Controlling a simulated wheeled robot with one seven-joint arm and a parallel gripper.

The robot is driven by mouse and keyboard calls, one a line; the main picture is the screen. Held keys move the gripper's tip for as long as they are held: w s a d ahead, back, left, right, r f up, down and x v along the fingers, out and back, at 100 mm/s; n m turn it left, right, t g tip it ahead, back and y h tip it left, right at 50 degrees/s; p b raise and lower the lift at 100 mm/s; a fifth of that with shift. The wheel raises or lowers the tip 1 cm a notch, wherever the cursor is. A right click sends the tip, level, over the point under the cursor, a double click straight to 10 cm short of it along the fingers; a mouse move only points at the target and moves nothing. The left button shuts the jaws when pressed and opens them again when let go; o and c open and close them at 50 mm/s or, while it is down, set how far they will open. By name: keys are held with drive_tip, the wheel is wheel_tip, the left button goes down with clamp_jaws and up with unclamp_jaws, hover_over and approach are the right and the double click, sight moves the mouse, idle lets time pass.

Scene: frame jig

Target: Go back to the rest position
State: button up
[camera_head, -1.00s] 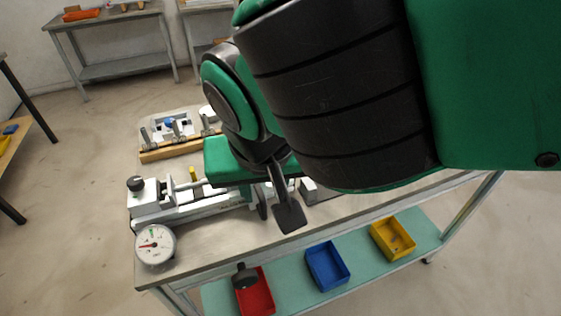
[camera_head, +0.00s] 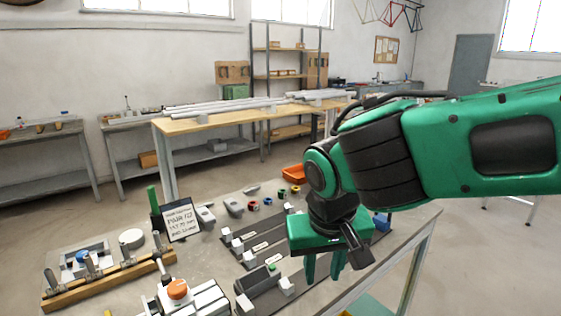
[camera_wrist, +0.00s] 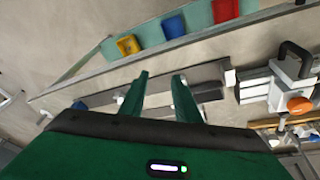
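My gripper (camera_head: 323,277) hangs below my green and black wrist at the right of the head view, fingers pointing down. It is over or beside the right part of the workbench (camera_head: 215,262); its exact height above the top is hard to tell. In the wrist view, its two green fingers (camera_wrist: 160,80) stand apart with nothing held between them. Grey bars and the bench top show beyond the fingers. My wrist and fingers hide part of the bench's right end.
Grey rails with white blocks (camera_head: 262,243) lie near the gripper. A sign (camera_head: 180,220), a wooden clamp rack (camera_head: 110,283) and an orange-knobbed fixture (camera_head: 178,289) stand to the left. Yellow (camera_wrist: 128,44), blue (camera_wrist: 174,27) and red (camera_wrist: 225,10) bins sit on the lower shelf. Open floor surrounds the bench.

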drive_tip(key=s+d+f+m+g, duration=0.2)
drive_tip(key=d+m, duration=0.2)
drive_tip(key=d, duration=1.7)
drive_tip(key=s+d+f+m+g, duration=0.1)
drive_tip(key=s+d+f+m, duration=0.2)
drive_tip(key=s+d, duration=0.9)
drive_tip(key=shift+s+m+y, duration=0.3)
drive_tip(key=shift+s+m, duration=0.05)
drive_tip(key=shift+m, duration=0.15)
drive_tip(key=shift+a, duration=0.1)
